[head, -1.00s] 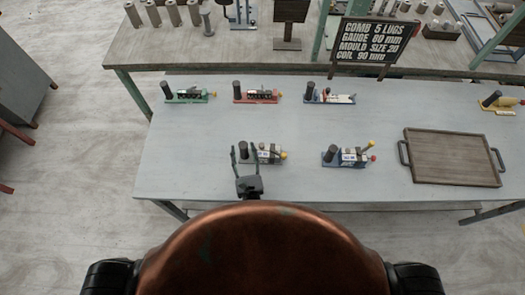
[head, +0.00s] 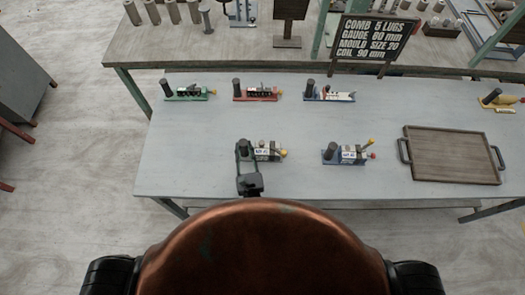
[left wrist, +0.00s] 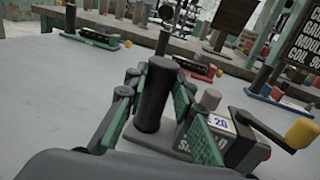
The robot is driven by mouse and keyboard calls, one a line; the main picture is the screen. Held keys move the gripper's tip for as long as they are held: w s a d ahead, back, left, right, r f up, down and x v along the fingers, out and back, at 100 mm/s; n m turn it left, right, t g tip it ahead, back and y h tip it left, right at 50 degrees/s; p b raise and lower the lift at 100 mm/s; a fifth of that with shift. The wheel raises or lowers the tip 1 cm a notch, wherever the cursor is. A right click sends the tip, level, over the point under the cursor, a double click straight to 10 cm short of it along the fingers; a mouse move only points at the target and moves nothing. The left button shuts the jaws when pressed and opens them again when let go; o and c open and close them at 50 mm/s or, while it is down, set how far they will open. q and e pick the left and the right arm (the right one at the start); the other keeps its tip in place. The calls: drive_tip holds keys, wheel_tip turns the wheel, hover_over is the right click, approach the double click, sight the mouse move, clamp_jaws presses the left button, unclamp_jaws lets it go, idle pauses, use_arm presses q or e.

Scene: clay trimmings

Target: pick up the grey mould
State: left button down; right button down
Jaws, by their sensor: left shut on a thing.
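The grey mould (head: 266,152) stands at the front of the table, left of centre, with a dark upright post, a pale boxy body and a yellow knob. In the left wrist view the green-padded fingers of the left gripper (left wrist: 156,92) lie on both sides of the post. The base appears to rest on the table. My right gripper is not in view.
A blue mould (head: 346,155) stands to the right of the grey one. A green mould (head: 187,97), a red mould (head: 257,97) and another blue mould (head: 330,97) line the back. A wooden tray (head: 451,181) lies at the right. A sign (head: 372,40) stands behind.

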use_arm(q)
drive_tip(key=shift+r, duration=0.1)
idle(0.3)
wheel_tip(320, 180, up, 10)
drive_tip(key=p, duration=0.3)
wheel_tip(320, 180, down, 7)
drive_tip(key=b, duration=0.5)
idle(0.5)
idle(0.4)
drive_tip(key=shift+f+b, duration=1.35)
drive_tip(key=shift+f, duration=0.35)
idle(0.7)
